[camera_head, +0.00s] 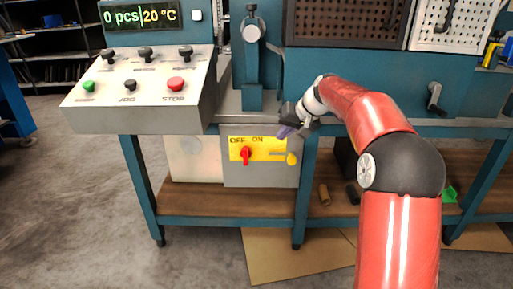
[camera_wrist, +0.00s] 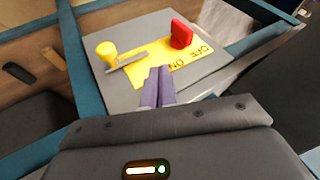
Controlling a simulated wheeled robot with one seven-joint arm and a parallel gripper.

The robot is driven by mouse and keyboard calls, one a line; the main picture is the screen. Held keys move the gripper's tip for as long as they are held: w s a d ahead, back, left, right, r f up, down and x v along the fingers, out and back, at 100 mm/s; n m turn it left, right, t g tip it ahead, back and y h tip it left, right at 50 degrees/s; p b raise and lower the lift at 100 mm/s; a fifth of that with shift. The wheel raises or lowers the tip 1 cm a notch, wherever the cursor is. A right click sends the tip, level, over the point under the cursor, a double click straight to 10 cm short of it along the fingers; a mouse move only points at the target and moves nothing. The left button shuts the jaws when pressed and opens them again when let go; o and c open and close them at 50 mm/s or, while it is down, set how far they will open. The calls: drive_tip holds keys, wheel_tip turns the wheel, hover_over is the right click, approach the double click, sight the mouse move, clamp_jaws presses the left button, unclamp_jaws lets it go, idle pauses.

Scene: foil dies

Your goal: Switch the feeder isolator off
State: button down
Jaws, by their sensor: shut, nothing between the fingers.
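The feeder isolator is a grey box (camera_head: 230,175) under the bench top, with a yellow plate (camera_head: 270,145) marked OFF and ON. A red handle (camera_head: 245,155) sits on the plate below the OFF word; it shows in the wrist view (camera_wrist: 181,34) at the upper right. A grey bar (camera_wrist: 127,62) with a yellow knob (camera_wrist: 107,50) at its end lies across the plate's other side; the knob also shows in the head view (camera_head: 292,158). My gripper (camera_head: 284,132) is shut and empty, its purple fingers (camera_wrist: 158,72) in front of the plate's ON side, between knob and handle in the picture. Contact cannot be told.
A control panel (camera_head: 140,95) with buttons and a red STOP stands above left. A blue bench leg (camera_head: 306,190) stands just right of the box. Small blocks (camera_head: 324,194) lie on the lower shelf (camera_head: 215,202). Floor in front is open.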

sight(246, 156)
drive_tip(key=x, duration=1)
drive_tip(key=a, duration=0.2)
drive_tip(key=shift+a, duration=1)
drive_tip(key=shift+a+r+h+p, duration=0.3)
drive_tip(key=shift+h+p, duration=0.45)
drive_tip(key=shift+h, duration=0.05)
